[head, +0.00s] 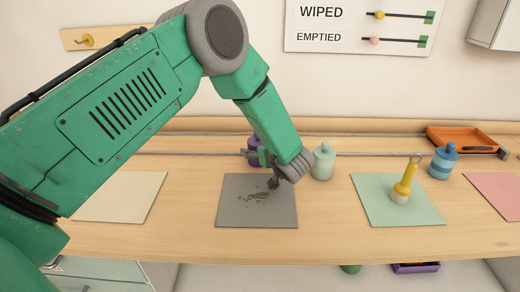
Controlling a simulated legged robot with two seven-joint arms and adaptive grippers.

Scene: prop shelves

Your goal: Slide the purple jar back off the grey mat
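The purple jar (254,142) stands at the back of the table, behind the grey mat (230,210). It appears off the mat, but its lower part is hidden behind my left gripper. The grey mat is flat and carries dark smudges near its middle. My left gripper (262,170) is over the mat's back edge, just in front of the jar. Its fingers look spread apart with nothing between them. I cannot tell whether it touches the jar. My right gripper is out of view.
A pale green jar (322,164) stands close right of my gripper. A yellow-handled tool (404,182) stands on a green mat (372,208). A blue striped jar (442,162) and an orange tray (462,136) are at the right. A cream mat (130,200) lies left; a pink mat (500,190) lies far right.

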